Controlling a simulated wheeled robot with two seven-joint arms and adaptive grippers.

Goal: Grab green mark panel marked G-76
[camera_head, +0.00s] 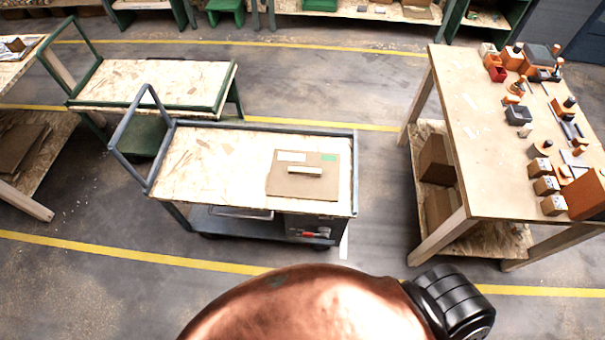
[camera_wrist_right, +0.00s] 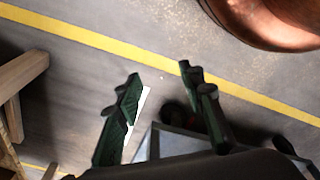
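A flat brown panel (camera_head: 276,185) lies on the chipboard top of the grey cart in the head view. It has a green mark (camera_head: 329,157) at its upper right, a white label (camera_head: 291,156) and a pale bar-shaped handle (camera_head: 305,170) across its middle. Any writing on it is too small to read. My right gripper (camera_wrist_right: 160,76) is open and empty in the right wrist view, its two fingers spread above the floor. Part of a grey frame shows beyond its base. My left gripper is in neither view.
The grey cart (camera_head: 210,188) has a push handle at its left. A green-framed cart (camera_head: 155,82) stands behind it. At right, a wooden table (camera_head: 460,125) holds several blocks and tools. Grey floor is clear between cart and table.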

